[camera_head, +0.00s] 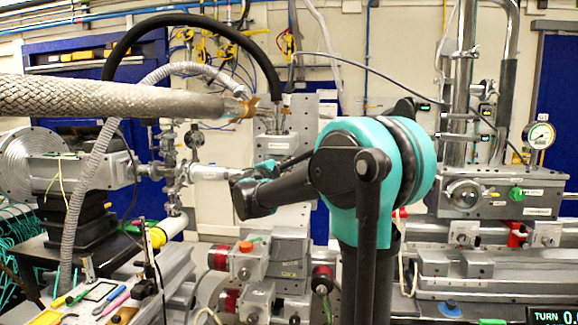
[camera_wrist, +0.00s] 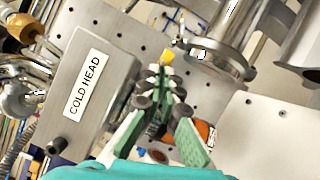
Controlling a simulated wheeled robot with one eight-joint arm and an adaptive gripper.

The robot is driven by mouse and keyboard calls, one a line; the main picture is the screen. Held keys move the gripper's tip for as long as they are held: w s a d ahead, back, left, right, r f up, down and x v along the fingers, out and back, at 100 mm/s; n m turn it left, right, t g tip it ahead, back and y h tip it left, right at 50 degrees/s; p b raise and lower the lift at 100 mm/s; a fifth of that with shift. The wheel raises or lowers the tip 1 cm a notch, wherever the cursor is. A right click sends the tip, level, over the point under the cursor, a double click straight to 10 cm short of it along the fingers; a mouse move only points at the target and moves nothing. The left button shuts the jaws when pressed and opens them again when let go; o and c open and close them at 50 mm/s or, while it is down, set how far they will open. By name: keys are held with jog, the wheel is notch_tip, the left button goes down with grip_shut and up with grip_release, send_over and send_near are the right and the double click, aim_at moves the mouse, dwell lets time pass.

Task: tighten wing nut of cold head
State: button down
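In the wrist view a grey metal block labelled COLD HEAD (camera_wrist: 90,88) fills the left side. My gripper (camera_wrist: 165,78) is in the middle, just right of the block, with its dark-jointed fingers and green pads drawn close together at the tips. A small yellow piece (camera_wrist: 167,57) shows just beyond the fingertips. I cannot tell whether it is the wing nut, or whether the fingers touch it. In the head view my teal and black arm stands in front of the middle of the scene, and my gripper is mostly hidden behind its dark link.
A braided hose (camera_head: 110,98) crosses the left of the head view. A steel chamber with a pressure gauge (camera_head: 539,135) stands at the right. A display reading TURN (camera_head: 550,317) is cut off at the lower right. A steel flange (camera_wrist: 218,58) lies close to the fingers.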

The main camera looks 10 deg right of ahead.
jog(key=m+y, duration=0.1)
jog(key=m, duration=0.1)
jog(key=m+g+y, duration=0.1)
jog(key=m, duration=0.2)
jog(key=m+g+y, duration=0.1)
jog(key=m, duration=0.2)
jog(key=shift+s+d+r, duration=0.1)
jog(key=shift+r, duration=0.15)
jog(key=shift+m, duration=0.3)
jog(key=c, duration=2.2)
grip_release()
jog(key=shift+o, duration=0.8)
jog(key=v, duration=1.2)
jog(key=shift+r, duration=0.1)
